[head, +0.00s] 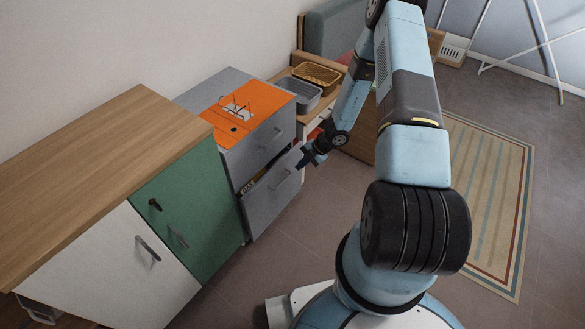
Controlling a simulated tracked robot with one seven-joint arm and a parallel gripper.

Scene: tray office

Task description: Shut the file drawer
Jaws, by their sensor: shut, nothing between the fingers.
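The file drawer (271,196) is the lower drawer of a grey cabinet (194,95). It stands partly open, with its front out past the upper drawer (262,147). Some contents show in the gap behind its front, too small to make out. A bar handle (280,180) is on the drawer front. My gripper (300,164) is shut and empty. It is by the upper right part of the drawer front; I cannot tell whether it touches it.
An orange mat (212,115) with small items lies on the cabinet. Left stands a wood-topped cabinet with a green door (190,205) and a white door (120,265). Behind are a grey basket (297,90) and a wicker basket (317,74). Floor (258,262) before the drawer is clear; a striped rug (490,190) lies right.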

